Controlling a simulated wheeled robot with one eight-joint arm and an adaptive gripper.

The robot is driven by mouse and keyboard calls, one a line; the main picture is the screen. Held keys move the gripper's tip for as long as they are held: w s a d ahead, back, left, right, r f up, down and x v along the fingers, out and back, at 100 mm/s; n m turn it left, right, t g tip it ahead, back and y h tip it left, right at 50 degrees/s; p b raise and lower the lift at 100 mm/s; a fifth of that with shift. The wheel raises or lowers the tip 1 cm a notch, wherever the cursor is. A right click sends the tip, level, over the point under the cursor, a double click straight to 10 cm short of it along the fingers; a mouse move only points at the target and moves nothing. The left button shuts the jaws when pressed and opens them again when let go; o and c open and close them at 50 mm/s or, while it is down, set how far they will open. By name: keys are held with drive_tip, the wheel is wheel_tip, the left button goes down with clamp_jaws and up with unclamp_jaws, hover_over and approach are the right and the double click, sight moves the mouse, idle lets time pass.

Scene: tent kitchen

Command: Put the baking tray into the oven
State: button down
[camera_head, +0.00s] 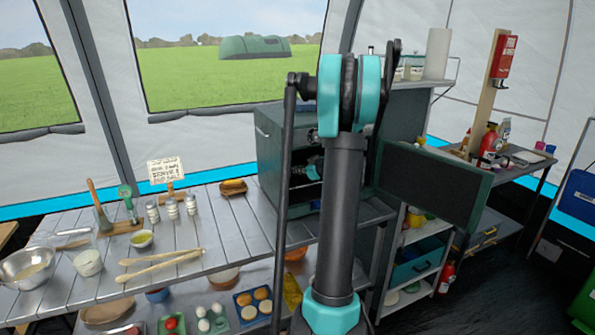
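The dark green oven (282,145) stands on the right part of the slatted table. Its door (435,185) is swung open to the right. My arm rises in front of the oven and covers much of its opening. Small dark and teal parts, apparently of my gripper (309,168), show at the oven's opening, left of the arm. The fingers are too small and hidden to tell whether they are open or shut, or whether they hold anything. I cannot make out a baking tray; the inside of the oven is dark and partly covered.
Food trays sit on the shelf below. A shelf unit (415,250) and side table (505,170) stand right.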

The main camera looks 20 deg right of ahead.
drive_tip(key=shift+f, duration=0.15)
drive_tip(key=c, duration=1.7)
unclamp_jaws()
